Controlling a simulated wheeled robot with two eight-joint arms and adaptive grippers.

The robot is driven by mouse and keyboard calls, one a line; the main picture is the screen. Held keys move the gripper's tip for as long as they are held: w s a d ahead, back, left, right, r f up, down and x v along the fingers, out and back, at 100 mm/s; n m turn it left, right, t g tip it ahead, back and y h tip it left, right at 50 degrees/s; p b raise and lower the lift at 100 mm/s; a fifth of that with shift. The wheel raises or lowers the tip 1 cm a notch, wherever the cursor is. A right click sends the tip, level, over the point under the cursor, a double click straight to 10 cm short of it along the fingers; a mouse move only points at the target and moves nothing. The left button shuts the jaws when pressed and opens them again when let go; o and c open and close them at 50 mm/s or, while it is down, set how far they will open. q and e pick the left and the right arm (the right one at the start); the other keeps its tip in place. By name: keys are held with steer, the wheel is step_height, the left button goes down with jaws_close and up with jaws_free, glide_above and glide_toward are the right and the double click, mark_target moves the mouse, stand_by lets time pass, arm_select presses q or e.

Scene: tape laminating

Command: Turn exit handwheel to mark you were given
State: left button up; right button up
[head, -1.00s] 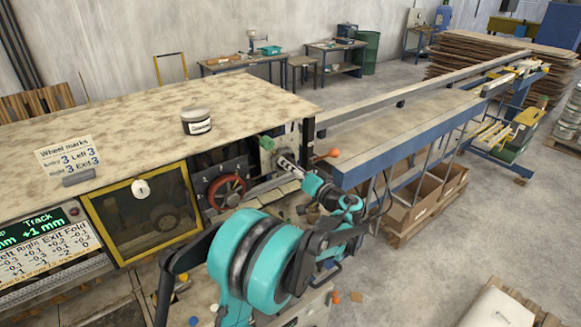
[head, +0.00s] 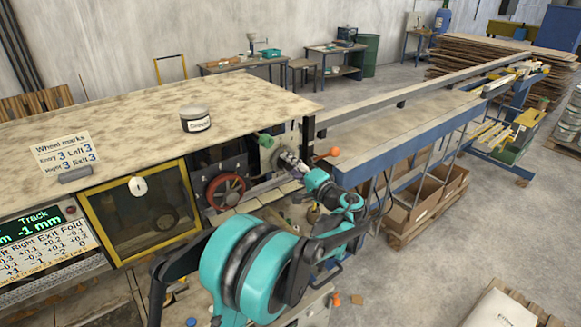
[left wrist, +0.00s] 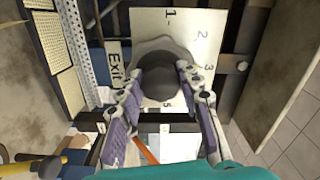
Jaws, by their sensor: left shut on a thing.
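The exit handwheel (left wrist: 160,50) is a dark grey round wheel with a darker hub, seen in the left wrist view in front of a white dial plate (left wrist: 203,20) marked 1, 2, 3 and 5. An "Exit" label (left wrist: 115,68) is beside it. My left gripper (left wrist: 160,76) is shut on the handwheel, one finger on each side. In the head view the left gripper (head: 290,160) reaches the machine's end and partly hides the wheel. Which mark the wheel points to I cannot tell. The card (head: 66,152) reads Exit 3. My right gripper is not in view.
The track display (head: 40,222) reads -1 mm. A red handwheel (head: 226,190) is left of the gripper, near a yellow-framed window (head: 140,212). A jar (head: 195,119) stands on the machine top. An orange knob (head: 334,151) is just right of the gripper.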

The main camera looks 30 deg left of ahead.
arm_select(q)
steer(key=shift+m, duration=0.4)
steer(key=o, duration=1.2)
steer(key=shift+a, duration=0.1)
steer(key=shift+c, duration=0.2)
steer(key=v, duration=1.2)
steer(key=shift+f, duration=0.1)
